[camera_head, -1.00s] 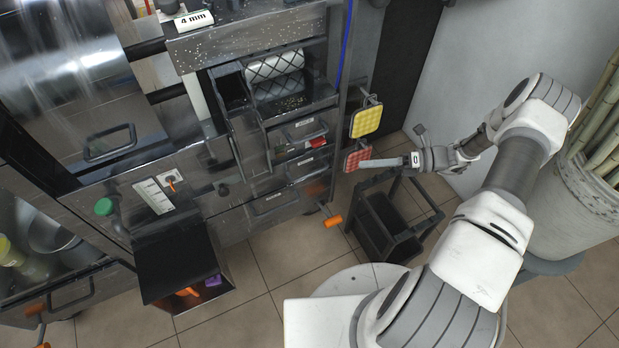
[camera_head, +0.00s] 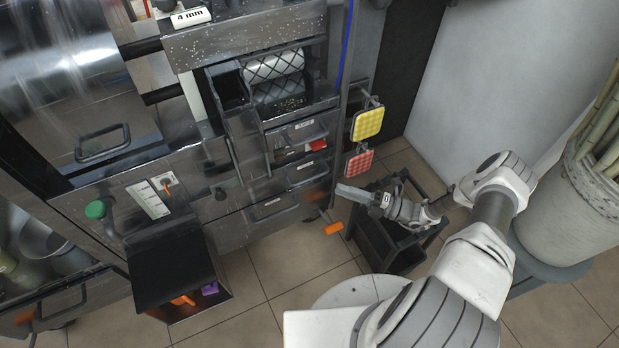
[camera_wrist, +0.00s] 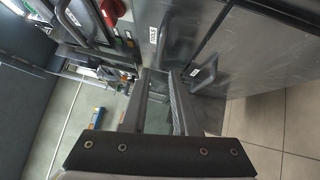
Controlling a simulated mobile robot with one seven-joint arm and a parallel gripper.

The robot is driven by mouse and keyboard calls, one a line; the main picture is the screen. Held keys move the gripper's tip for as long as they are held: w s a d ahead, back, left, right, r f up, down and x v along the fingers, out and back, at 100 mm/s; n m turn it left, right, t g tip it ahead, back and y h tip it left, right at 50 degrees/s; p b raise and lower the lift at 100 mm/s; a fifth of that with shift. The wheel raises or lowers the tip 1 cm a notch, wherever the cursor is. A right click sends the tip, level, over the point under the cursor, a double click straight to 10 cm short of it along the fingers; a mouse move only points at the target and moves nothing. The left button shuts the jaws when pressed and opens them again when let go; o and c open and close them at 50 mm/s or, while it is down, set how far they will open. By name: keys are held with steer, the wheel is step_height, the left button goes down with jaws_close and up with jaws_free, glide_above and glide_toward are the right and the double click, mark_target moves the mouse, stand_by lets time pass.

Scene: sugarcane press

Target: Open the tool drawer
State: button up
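Drawers are stacked in the steel cabinet at the centre of the head view. The top one (camera_head: 298,134) stands partly out with a red item inside. The middle drawer (camera_head: 306,173) and the lower drawer (camera_head: 272,208) look shut. Their labels are too small to read, so I cannot tell which is the tool drawer. In the wrist view a bar handle (camera_wrist: 205,73) on a shut front lies just beyond my fingertips, near a white label (camera_wrist: 153,38). My gripper (camera_head: 342,190) is to the right of the drawers, fingers apart and empty; it also shows in the wrist view (camera_wrist: 166,80).
A yellow pad (camera_head: 368,123) and a red pad (camera_head: 359,161) hang beside the drawers, close to my gripper. A dark cart (camera_head: 380,245) stands under my wrist. An orange handle (camera_head: 333,229) sticks out low.

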mark_target(310, 178)
steer(key=x, duration=1.1)
steer(key=shift+f+b, duration=0.1)
steer(key=shift+b, duration=0.2)
jaws_close()
stand_by(0.8)
